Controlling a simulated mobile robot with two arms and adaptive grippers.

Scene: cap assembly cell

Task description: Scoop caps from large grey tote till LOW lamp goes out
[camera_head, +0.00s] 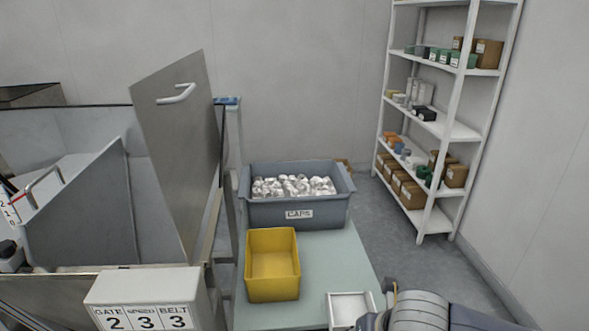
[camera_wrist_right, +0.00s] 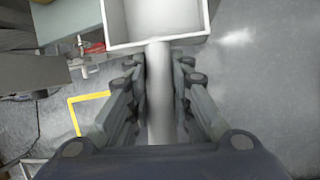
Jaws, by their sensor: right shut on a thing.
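The large grey tote (camera_head: 297,211) labelled CAPS stands at the far end of the pale green table (camera_head: 335,265), with many silvery-white caps (camera_head: 290,186) inside. A white square scoop (camera_head: 350,308) shows at the bottom of the head view, over the near right end of the table, and looks empty. In the right wrist view, my right gripper (camera_wrist_right: 160,80) is shut on the scoop's pale round handle (camera_wrist_right: 160,110); the scoop pan (camera_wrist_right: 155,44) is ahead of the fingers. My left gripper is out of view. I cannot make out a LOW lamp.
An empty yellow bin (camera_head: 272,296) sits between me and the tote. A tilted metal lid (camera_head: 178,150) with a handle rises over the hopper at left. A white panel (camera_head: 145,296) reads GATE 2, SPEED 3, BELT 3. Shelves (camera_head: 430,225) stand at right beyond open floor.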

